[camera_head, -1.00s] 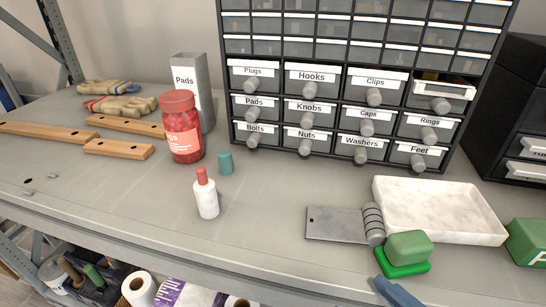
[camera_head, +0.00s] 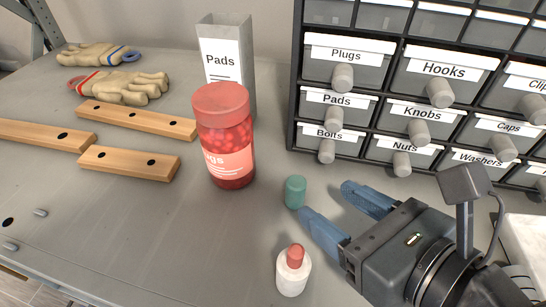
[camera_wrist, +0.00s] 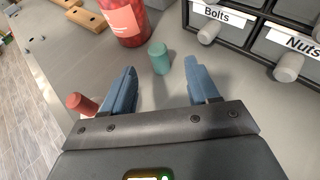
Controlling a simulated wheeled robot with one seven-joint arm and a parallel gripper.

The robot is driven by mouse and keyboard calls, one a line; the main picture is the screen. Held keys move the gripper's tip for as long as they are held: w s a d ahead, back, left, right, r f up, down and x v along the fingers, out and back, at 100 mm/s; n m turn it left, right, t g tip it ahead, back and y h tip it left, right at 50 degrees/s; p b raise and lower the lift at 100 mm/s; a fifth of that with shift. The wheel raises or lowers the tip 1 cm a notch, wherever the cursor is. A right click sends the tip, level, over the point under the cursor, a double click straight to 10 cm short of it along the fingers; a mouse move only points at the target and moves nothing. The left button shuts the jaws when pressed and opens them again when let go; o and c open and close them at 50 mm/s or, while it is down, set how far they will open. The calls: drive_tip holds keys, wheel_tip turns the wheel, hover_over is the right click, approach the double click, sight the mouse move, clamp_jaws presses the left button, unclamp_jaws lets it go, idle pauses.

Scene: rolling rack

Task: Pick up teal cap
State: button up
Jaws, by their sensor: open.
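The teal cap (camera_head: 295,192) stands upright on the grey shelf top, just right of the red jar. It also shows in the wrist view (camera_wrist: 159,58), ahead of the fingertips and between their lines. My gripper (camera_head: 322,198) comes in from the right with its two blue fingers apart and nothing between them. In the head view the nearer fingertip is close to the cap's lower right side; I cannot tell whether they touch. In the wrist view my gripper (camera_wrist: 163,72) is open, with a gap to the cap.
A red-lidded jar (camera_head: 226,140) stands left of the cap. A white bottle with a red top (camera_head: 292,272) stands in front, beside the near finger. The drawer cabinet (camera_head: 385,110) is behind. A grey Pads box (camera_head: 228,60), wooden strips (camera_head: 130,164) and gloves (camera_head: 120,86) lie left.

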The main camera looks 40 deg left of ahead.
sight(301, 187)
drive_tip(key=shift+x, duration=0.8)
drive_tip(key=x, duration=0.6)
drive_tip(key=shift+s+a, duration=0.1)
drive_tip(key=shift+a, duration=0.3)
drive_tip(key=c, duration=1)
